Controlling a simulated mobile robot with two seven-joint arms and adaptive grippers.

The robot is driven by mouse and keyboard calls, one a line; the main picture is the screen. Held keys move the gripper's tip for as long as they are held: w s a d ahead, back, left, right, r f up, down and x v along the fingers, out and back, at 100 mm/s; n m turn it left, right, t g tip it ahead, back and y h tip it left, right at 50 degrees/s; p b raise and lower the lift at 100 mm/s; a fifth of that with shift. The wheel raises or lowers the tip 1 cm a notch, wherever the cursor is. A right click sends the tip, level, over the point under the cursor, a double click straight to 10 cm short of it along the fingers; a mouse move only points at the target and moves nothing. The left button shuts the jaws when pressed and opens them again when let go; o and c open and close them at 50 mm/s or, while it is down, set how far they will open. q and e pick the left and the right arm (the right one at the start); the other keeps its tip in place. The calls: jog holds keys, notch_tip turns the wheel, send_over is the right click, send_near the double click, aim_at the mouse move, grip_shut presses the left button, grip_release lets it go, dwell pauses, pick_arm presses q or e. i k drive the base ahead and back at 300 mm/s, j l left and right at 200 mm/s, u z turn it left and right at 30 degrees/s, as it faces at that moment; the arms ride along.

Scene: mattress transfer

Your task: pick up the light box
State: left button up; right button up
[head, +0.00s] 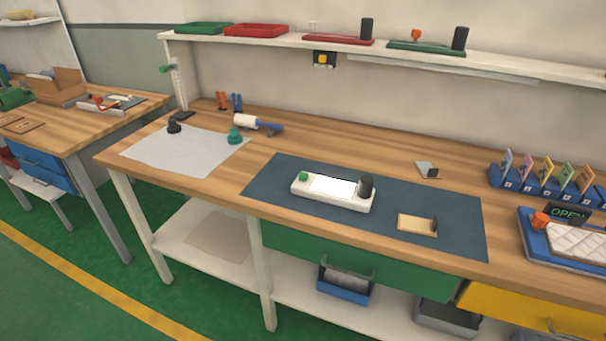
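A white box with a bright white panel (333,187), which looks like the light box, lies flat on the dark blue-grey mat (265,180) on the wooden workbench. A green knob sits on its left end and a dark cylinder stands at its right end. Nothing covers the box. Neither of my grippers shows in the head view.
A small wooden tray (417,225) lies right of the box on the mat. A grey sheet (180,150) is at the left, with a white-and-blue roller (258,123) beside it.

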aim_at(359, 197)
jog(key=i+j+z, duration=0.75)
jog(key=j, duration=0.15)
jog(key=k+l, duration=0.15)
jog(key=k, duration=0.4)
jog(key=i+j, duration=0.1)
jog(key=i, duration=0.4)
